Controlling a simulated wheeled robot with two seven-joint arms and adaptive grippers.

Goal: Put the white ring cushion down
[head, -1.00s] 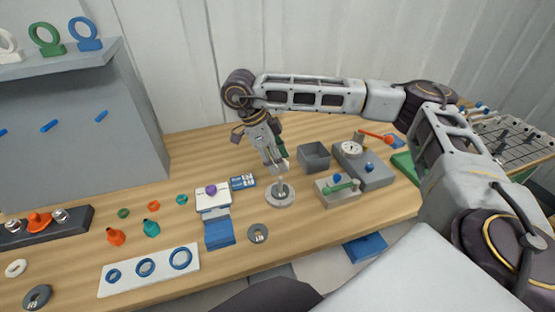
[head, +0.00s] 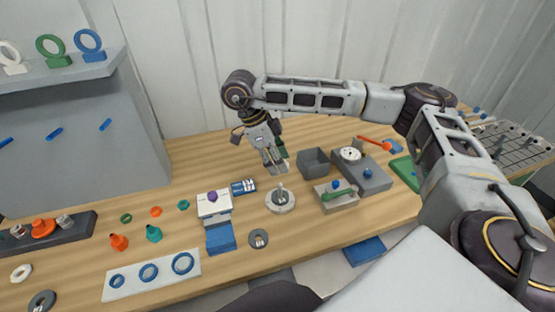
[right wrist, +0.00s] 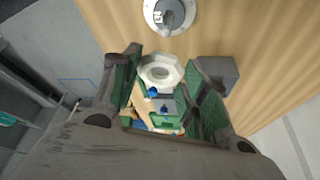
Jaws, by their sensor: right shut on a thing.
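My right gripper (head: 275,165) hangs fingers down over the table, above and slightly beyond a pale round base with an upright pin (head: 281,200). In the right wrist view its green-padded fingers (right wrist: 163,92) are shut on a white ring cushion (right wrist: 160,72), an angular ring with a central hole. In the head view the held ring is too small and covered to make out. The pin base (right wrist: 168,15) shows at the top of the wrist view, apart from the ring. My left gripper is not in view.
A white block (head: 213,204) stands to the left. Table front is partly clear.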

